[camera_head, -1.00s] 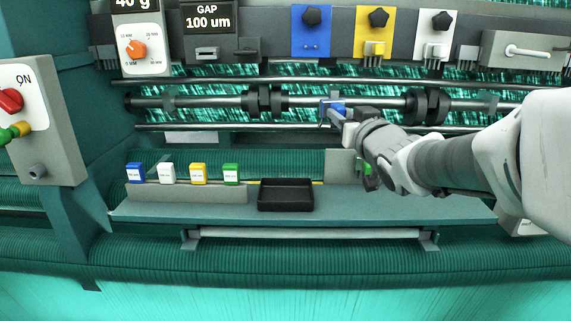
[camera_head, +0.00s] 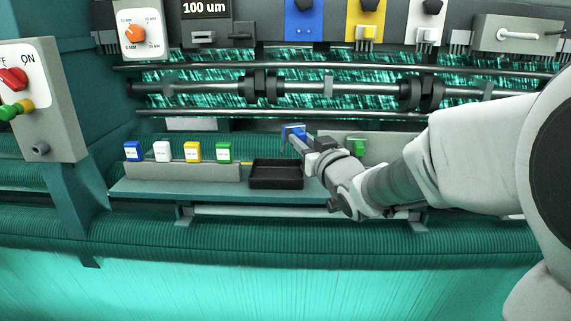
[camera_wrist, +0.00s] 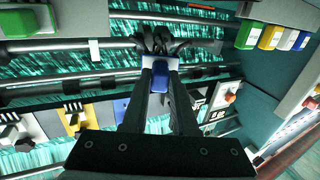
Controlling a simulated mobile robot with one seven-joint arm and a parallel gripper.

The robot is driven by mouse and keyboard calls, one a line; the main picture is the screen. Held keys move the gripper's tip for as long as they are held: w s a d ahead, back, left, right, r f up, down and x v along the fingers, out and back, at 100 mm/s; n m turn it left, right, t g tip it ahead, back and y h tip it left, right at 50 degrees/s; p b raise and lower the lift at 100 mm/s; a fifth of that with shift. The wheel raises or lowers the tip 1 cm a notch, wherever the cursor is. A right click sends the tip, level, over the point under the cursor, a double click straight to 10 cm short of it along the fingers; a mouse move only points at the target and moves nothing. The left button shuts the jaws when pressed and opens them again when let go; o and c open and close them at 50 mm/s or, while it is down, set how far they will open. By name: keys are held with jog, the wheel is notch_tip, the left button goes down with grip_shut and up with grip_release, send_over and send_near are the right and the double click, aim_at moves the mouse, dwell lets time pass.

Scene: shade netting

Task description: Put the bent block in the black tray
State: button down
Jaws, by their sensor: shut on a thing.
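My gripper (camera_head: 305,139) is shut on a small blue block (camera_head: 293,131). In the wrist view the blue block (camera_wrist: 160,78) sits between the two fingertips (camera_wrist: 160,84), with dark curved prongs beyond it, so I take it as the bent block. The black tray (camera_head: 276,184) lies on the shelf, open and seemingly empty. The block is held in the air, above and slightly right of the tray in the head view, apart from it. The exact height is hard to tell.
A grey rack (camera_head: 185,171) left of the tray holds blue, white, yellow and green blocks. A green piece (camera_head: 357,146) is right of my gripper by a grey panel. Rollers and bars (camera_head: 340,88) run behind. A control box (camera_head: 40,100) stands at left.

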jog(key=a+f, duration=0.1)
jog(key=w+a+f, duration=0.1)
jog(key=a, duration=0.1)
jog(key=w+a+f, duration=0.1)
jog(key=shift+w+a, duration=0.15)
jog(key=shift+a, duration=0.1)
jog(key=shift+f+b, duration=0.4)
jog(key=shift+f, duration=1.65)
jog(key=shift+f, duration=0.2)
jog(key=c, duration=0.7)
grip_release()
jog(key=shift+r, duration=0.15)
